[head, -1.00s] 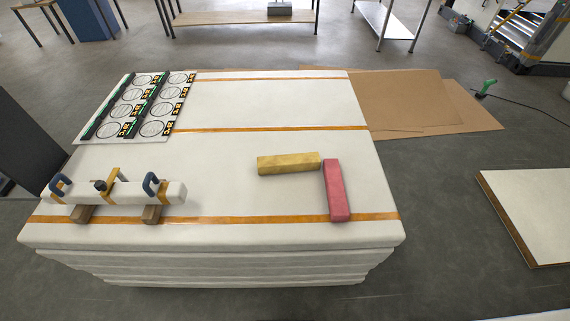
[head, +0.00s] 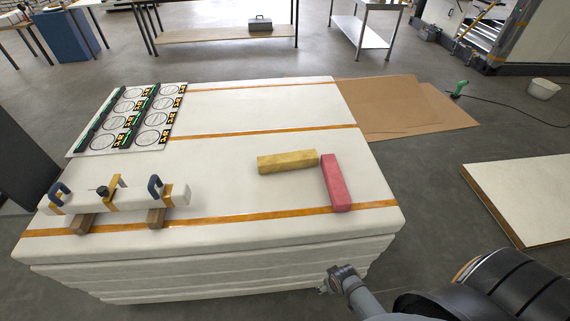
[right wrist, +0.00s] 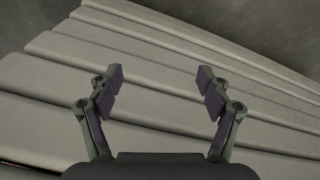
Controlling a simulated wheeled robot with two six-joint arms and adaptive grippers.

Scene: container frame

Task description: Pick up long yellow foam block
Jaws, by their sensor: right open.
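The long yellow foam block (head: 287,161) lies flat on the white stacked panels (head: 230,190), right of the middle in the head view. A red block (head: 336,183) lies beside its right end, at an angle to it. My right gripper shows in the right wrist view (right wrist: 160,85), open and empty, with the layered side of the panel stack beyond its fingers. In the head view my right arm comes in at the lower right, its hand (head: 338,279) low at the stack's front right edge, well short of the blocks. My left gripper is not in view.
A white bar with clamps (head: 115,197) rests on wooden blocks at the left of the stack. A panel with circular patterns (head: 130,118) lies at the back left. Brown sheets (head: 400,105) lie on the floor behind right. The top around the yellow block is mostly clear.

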